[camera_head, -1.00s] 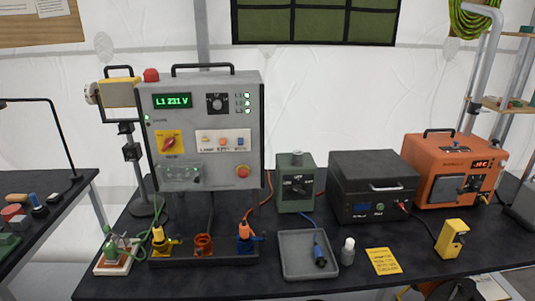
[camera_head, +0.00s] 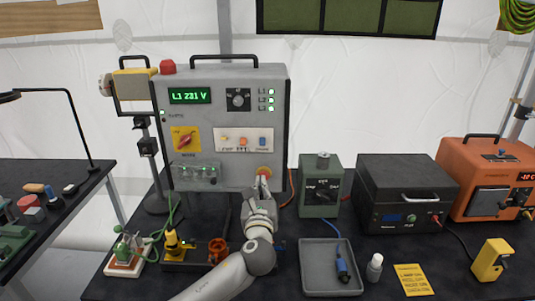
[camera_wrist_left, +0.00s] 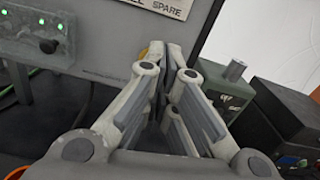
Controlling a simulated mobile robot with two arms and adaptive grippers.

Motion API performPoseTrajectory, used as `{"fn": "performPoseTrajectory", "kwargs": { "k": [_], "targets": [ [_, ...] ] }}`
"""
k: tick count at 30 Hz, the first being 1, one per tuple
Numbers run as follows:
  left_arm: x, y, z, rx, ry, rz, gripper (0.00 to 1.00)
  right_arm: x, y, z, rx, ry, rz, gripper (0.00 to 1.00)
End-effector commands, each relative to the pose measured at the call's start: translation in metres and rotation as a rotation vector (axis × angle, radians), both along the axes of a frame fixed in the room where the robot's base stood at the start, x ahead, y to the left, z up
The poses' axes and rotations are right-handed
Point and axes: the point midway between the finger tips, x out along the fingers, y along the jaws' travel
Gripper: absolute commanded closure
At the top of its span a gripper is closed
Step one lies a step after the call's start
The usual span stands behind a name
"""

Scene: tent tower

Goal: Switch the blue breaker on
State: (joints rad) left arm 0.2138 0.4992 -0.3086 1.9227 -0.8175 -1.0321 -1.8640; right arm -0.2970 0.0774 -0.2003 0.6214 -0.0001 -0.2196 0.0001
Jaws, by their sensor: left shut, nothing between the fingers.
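The grey panel (camera_head: 212,108) stands upright at the back of the table. The blue breaker (camera_head: 263,143) is the rightmost of three small coloured switches on a white plate, beside an orange one (camera_head: 243,143) and a yellow one. Its lever position is too small to tell. My left gripper (camera_head: 263,178) is shut and empty, below the blue breaker and in front of the red-and-yellow stop button, which it partly hides. In the wrist view the closed fingers (camera_wrist_left: 178,55) point toward the panel's lower edge; the breaker does not show there. My right gripper is not in view.
A red rotary switch (camera_head: 185,139) sits on the panel's left. A green box (camera_head: 320,188), a black unit (camera_head: 405,195) and a grey tray (camera_head: 330,268) stand to the right. My arm hides part of the connector base (camera_head: 180,257) below the panel.

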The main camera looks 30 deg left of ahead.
Motion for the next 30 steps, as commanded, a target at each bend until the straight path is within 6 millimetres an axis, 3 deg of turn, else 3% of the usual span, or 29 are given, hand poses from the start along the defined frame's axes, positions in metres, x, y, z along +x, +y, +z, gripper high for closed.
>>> {"fn": "performPoseTrajectory", "kwargs": {
  "k": [5,19,30],
  "targets": [
    [0.005,0.003,0.021,0.113,0.001,0.008,1.0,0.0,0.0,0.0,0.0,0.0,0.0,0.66],
    [0.009,0.006,0.024,0.122,0.002,0.01,1.0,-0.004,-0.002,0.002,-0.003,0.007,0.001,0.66],
    [0.056,0.035,0.031,0.122,0.003,0.011,1.0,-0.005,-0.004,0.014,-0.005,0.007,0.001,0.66]
  ]
}}
